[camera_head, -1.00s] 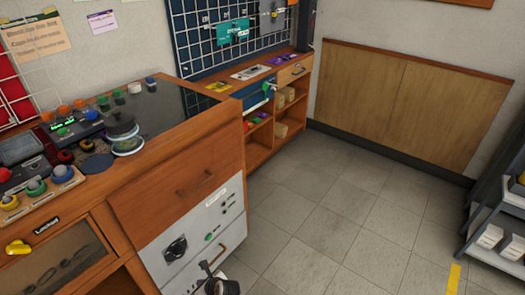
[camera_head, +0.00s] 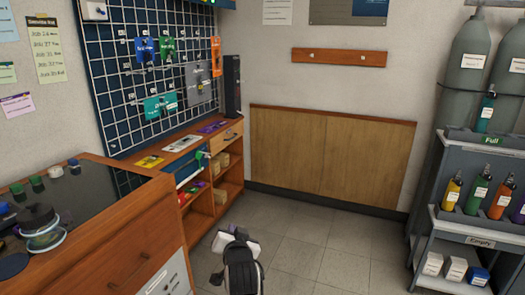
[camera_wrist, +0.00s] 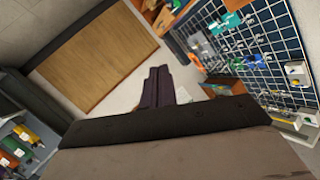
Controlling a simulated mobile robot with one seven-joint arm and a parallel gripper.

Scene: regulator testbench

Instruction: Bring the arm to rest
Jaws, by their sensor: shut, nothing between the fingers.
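In the head view, part of my arm, white and black, rises from the bottom edge near the middle, over the grey tiled floor. I cannot make out its fingertips there. In the wrist view, my gripper (camera_wrist: 158,88) shows as two dark fingers lying together, shut and empty. They point out into open air, with the wall and the wood panel beyond. Nothing touches the fingers.
A wooden counter (camera_head: 140,205) with jars stands at the left. A blue pegboard (camera_head: 130,90) hangs above a shelf unit (camera_head: 205,200). A grey bottle rack (camera_head: 470,215) stands at the right. The floor (camera_head: 320,240) between is clear.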

